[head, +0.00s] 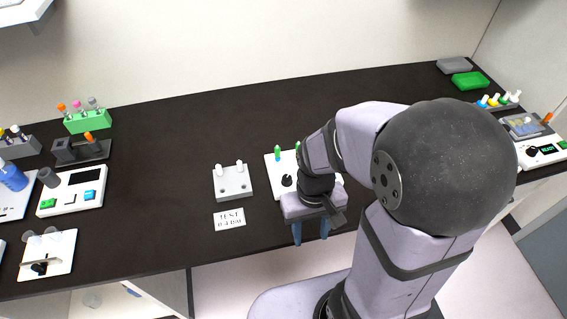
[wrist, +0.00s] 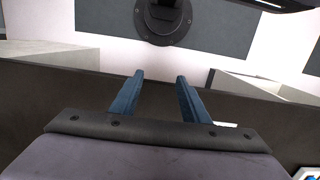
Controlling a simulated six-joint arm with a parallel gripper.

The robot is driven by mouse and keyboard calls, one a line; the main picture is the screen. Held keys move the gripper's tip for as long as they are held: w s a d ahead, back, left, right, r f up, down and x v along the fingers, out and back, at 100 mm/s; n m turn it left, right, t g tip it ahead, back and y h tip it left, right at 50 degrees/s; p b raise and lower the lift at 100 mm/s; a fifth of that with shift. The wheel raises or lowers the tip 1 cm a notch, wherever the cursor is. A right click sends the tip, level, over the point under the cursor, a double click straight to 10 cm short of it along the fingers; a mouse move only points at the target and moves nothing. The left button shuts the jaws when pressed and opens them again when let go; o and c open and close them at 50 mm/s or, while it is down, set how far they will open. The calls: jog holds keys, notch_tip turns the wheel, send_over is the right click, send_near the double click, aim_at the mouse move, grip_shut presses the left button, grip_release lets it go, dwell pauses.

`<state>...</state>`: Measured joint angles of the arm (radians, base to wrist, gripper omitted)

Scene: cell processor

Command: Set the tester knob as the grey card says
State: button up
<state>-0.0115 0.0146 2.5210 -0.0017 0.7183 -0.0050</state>
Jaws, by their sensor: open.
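A white tester panel (head: 273,166) lies on the dark bench, partly hidden behind my arm. It has a black knob (head: 287,181) with a pale mark too small to read, and a green peg (head: 277,154). A small pale card (head: 229,219) lies in front of a grey two-peg block, left of the tester. It reads "TEST"; its second line is too blurred to read. My gripper (head: 311,237) is open and empty, fingers pointing down near the bench's front edge, in front of the tester. Its blue fingers show apart in the wrist view (wrist: 160,80), with nothing between them.
The grey two-peg block (head: 232,184) stands left of the tester. A white device with buttons (head: 72,190), a green tube rack (head: 88,121) and a white stand (head: 60,253) are at the left. A green tray (head: 469,80) is far right. The bench's back middle is clear.

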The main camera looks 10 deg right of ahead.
aim_at(287, 177)
jog(key=w+f, duration=0.1)
jog(key=w, duration=0.1)
jog(key=w+f+b, duration=0.1)
jog(key=w, duration=0.4)
jog(key=shift+a+f+b, duration=0.15)
jog(key=shift+f+b, duration=0.15)
jog(key=shift+f, duration=0.1)
jog(key=shift+m+t, duration=0.4)
jog(key=w, duration=0.5)
jog(key=w+r, duration=0.1)
jog(key=w, duration=0.1)
jog(key=shift+w+a+b, duration=0.15)
jog(key=shift+w+b, duration=0.05)
jog(key=shift+b, duration=0.15)
jog(key=w+r+m, duration=0.2)
jog(key=r, duration=0.1)
jog(key=w+r+m, duration=0.2)
jog(key=w+r, duration=0.1)
jog(key=shift+w+a+r, duration=0.1)
jog(key=shift+w, duration=0.2)
jog(key=shift+s+m, duration=0.1)
jog(key=shift+m, duration=0.5)
jog(key=shift+f+p, duration=1.1)
jog(key=shift+f, duration=2.6)
grip_shut()
